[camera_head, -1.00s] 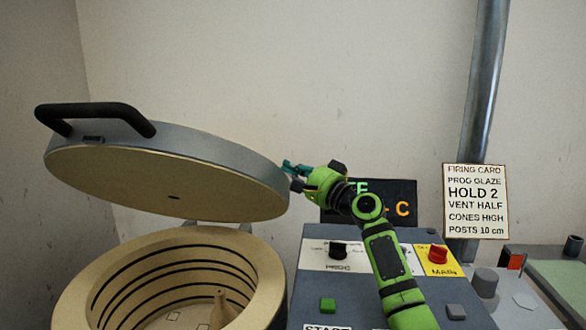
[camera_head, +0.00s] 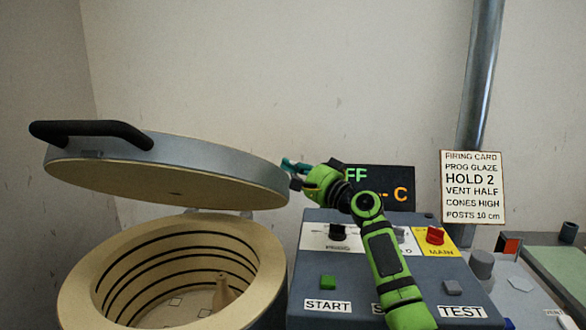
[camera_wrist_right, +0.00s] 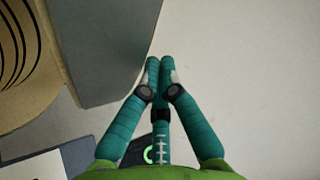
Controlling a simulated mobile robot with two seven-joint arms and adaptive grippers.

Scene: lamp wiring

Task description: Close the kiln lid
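The kiln lid (camera_head: 215,160) is a grey disc with a pale underside and a black handle (camera_head: 90,133) at its left end. It hangs tilted above the round kiln (camera_head: 75,292), left end higher, with an open gap between them. My right gripper (camera_head: 290,165) is at the lid's right edge. In the right wrist view its teal fingers (camera_wrist_right: 160,62) meet at the tips with nothing between them, close beside the lid's grey side wall (camera_wrist_right: 108,50). I cannot tell whether they touch it. My left gripper is not in view.
A control box (camera_head: 350,262) with a green button, a black knob and a red switch stands right of the kiln, under my right arm. A display (camera_head: 398,190) is behind it. A firing card (camera_head: 473,187) hangs by a metal pipe (camera_head: 483,75). A cone-like piece (camera_head: 222,292) stands inside the kiln.

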